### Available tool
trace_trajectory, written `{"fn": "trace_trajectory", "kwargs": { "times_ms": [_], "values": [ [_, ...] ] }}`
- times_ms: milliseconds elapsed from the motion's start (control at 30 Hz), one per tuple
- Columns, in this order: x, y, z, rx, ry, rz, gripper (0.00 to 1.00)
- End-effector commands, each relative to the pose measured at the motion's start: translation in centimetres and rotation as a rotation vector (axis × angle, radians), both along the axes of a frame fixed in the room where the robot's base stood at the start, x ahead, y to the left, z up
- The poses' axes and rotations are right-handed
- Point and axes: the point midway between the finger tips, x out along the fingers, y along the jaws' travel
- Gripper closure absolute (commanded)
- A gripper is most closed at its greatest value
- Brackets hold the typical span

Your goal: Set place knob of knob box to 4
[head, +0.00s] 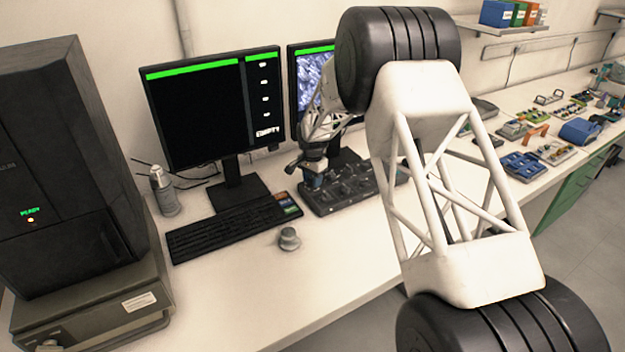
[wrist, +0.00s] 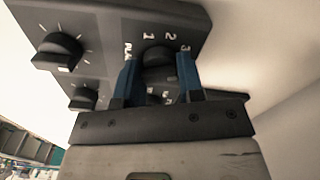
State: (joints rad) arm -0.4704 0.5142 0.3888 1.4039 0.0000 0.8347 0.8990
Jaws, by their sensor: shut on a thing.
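The knob box (head: 345,190) is a dark box on the desk in front of the right monitor in the head view. My gripper (head: 313,178) reaches down onto its left part. In the wrist view the box's dark panel (wrist: 105,22) fills the upper part. The place knob (wrist: 158,56), round and black, sits between the two blue fingers of my gripper (wrist: 158,75), which are shut on it. The marks 1, 2 and 3 show around the knob's upper side. Lettering at the left is partly hidden by a finger. I cannot tell where the knob points.
Other knobs (wrist: 60,52) sit to the left on the panel. A keyboard (head: 232,226), a small grey knob-like object (head: 289,239) and a left monitor (head: 212,107) stand nearby. The microscope cabinet (head: 60,170) is at far left. The desk's front area is clear.

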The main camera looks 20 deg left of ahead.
Motion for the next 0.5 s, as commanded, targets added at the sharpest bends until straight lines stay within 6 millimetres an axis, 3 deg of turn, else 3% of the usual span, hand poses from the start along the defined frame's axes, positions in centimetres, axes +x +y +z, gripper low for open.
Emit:
{"fn": "trace_trajectory", "kwargs": {
  "times_ms": [500],
  "values": [
    [0.02, 0.02, 0.02, 0.001, 0.000, -0.324, 0.88]
  ]
}}
